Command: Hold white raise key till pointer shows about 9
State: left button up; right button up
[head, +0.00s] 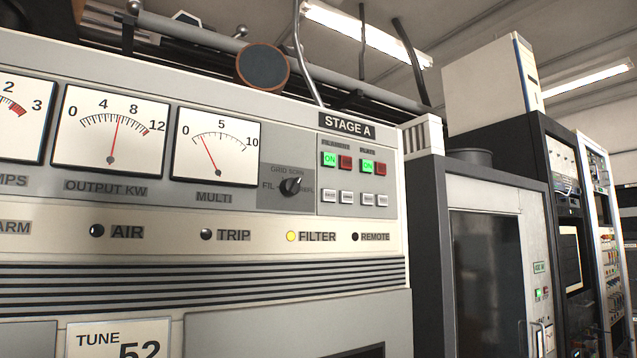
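The white keys' lettering is too small to read, so I cannot tell which is raise. Neither gripper is in view.
A black selector knob (291,186) is left of the keys. The yellow FILTER lamp (290,236) is lit. A grey cabinet (490,250) and dark racks (570,220) stand to the right. Pipes (310,60) run above the cabinet.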

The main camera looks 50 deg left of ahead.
aim_at(328, 195)
jog(key=u, duration=1.25)
